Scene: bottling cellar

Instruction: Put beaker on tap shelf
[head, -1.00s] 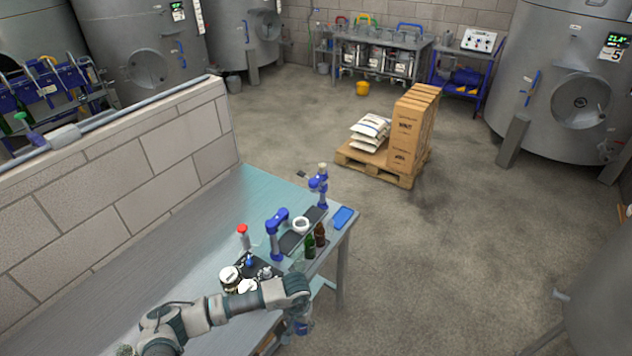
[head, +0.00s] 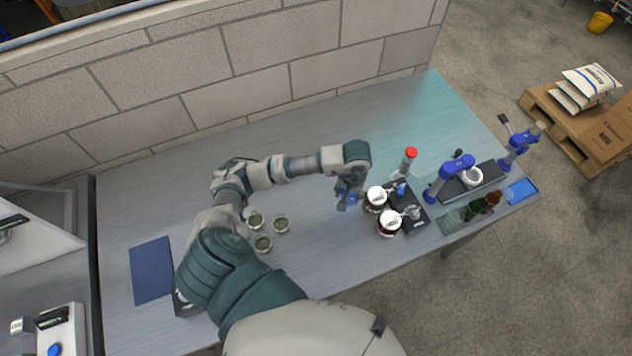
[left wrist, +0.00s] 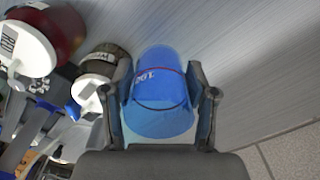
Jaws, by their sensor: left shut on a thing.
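The beaker (left wrist: 160,108) is clear, with a blue lower part, white marks and a dark red line. In the left wrist view it sits between the two fingers of my left gripper (left wrist: 160,90), which is shut on it. In the head view my left gripper (head: 349,192) is over the table, just left of two white-lidded jars. The beaker is mostly hidden there. My right gripper is not in view. I cannot tell for certain which part is the tap shelf; a dark platform (head: 455,188) stands between blue stands at the right.
Green and brown bottles (head: 475,209) stand at the right. A block wall (head: 250,70) runs behind.

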